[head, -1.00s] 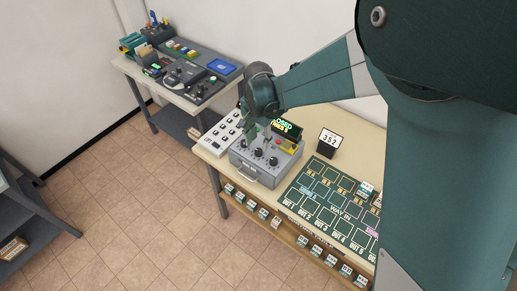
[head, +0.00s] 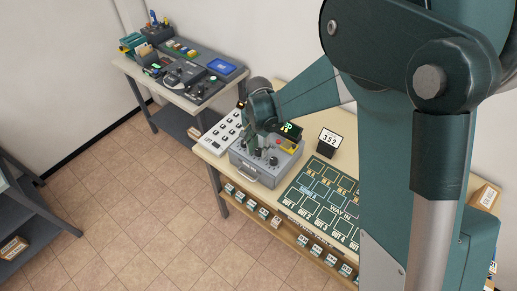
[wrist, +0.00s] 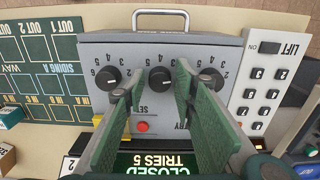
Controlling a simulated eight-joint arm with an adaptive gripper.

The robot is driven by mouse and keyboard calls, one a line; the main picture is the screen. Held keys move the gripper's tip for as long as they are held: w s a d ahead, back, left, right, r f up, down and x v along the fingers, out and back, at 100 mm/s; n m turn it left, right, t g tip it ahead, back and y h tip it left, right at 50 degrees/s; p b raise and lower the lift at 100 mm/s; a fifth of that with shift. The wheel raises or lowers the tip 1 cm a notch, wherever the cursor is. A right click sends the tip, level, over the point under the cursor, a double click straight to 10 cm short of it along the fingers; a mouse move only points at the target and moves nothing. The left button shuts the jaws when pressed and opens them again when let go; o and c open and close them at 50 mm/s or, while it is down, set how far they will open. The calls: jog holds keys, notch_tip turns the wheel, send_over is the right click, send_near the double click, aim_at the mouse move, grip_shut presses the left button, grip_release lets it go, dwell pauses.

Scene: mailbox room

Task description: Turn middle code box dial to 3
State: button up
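The grey code box (head: 262,172) sits on the near table, with a row of black dials on its top. In the wrist view, which shows it upside down, the middle dial (wrist: 160,78) lies between my gripper's fingertips (wrist: 161,75). The green fingers are spread, with a visible gap on each side of the dial. I cannot read the middle dial's setting surely. The display (wrist: 160,162) reads CLOSED, TRIES 5. In the head view my gripper (head: 259,144) is over the box.
A card reading 352 (head: 329,140) stands behind the box. A red button (wrist: 142,126) is on the box near the fingers. A white lift keypad (wrist: 262,90) and a dark green track board (head: 318,195) flank the box. A handle (wrist: 175,17) is at its front.

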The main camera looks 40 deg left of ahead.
jog(key=c, duration=0.6)
jog(key=shift+o, duration=0.2)
jog(key=shift+n+b, duration=0.3)
jog(key=n+b, duration=0.2)
jog(key=n, duration=0.1)
jog(key=shift+f, duration=0.1)
jog(key=shift+n+b, duration=1.3)
jog(key=shift+n, duration=0.9)
jog(key=o, duration=0.9)
